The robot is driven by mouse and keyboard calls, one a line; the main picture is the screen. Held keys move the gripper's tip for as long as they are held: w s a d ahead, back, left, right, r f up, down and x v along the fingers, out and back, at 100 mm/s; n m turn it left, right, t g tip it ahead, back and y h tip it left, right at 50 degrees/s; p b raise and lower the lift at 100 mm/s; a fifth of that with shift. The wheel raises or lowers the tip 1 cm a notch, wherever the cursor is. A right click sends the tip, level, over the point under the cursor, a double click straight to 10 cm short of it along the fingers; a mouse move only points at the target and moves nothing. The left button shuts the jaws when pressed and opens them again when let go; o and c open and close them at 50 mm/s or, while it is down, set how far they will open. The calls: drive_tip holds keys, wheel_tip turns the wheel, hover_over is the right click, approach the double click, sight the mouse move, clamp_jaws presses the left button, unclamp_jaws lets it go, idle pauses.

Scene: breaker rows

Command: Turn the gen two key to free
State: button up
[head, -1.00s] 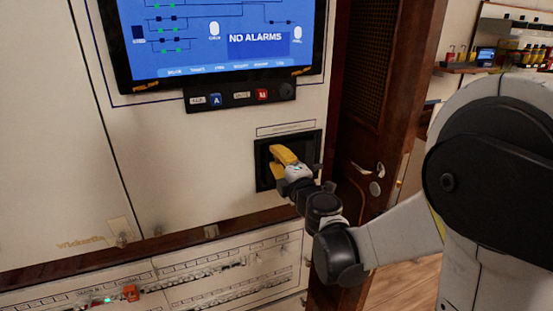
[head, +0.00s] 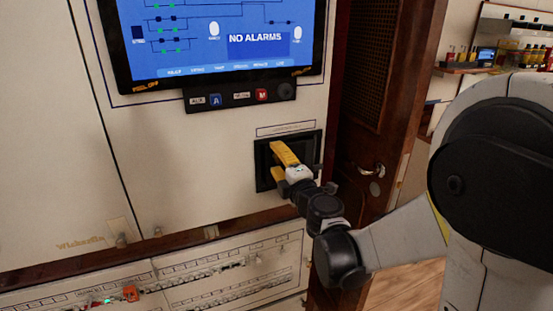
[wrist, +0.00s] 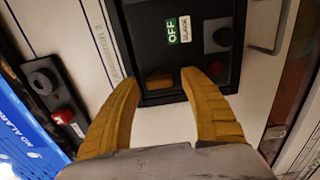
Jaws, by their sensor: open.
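A dark recessed panel (head: 263,178) sits in the white cabinet face below the screen. I cannot tell which part is the gen two key, and no "free" marking can be read. My gripper (head: 276,160) is open, its yellow fingers in front of the panel. It also shows in the wrist view (wrist: 158,77), with nothing gripped.
A screen reading NO ALARMS (head: 220,40) hangs above, with a dark button strip (head: 240,95) under it. A metal handle (wrist: 270,40) stands out beside the panel. A wooden door (head: 365,130) is to the right. Breaker rows (head: 220,280) lie below.

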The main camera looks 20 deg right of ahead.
drive_tip(key=s+d, duration=0.1)
drive_tip(key=s, duration=1)
drive_tip(key=shift+s+d, duration=0.2)
drive_tip(key=shift+s, duration=0.05)
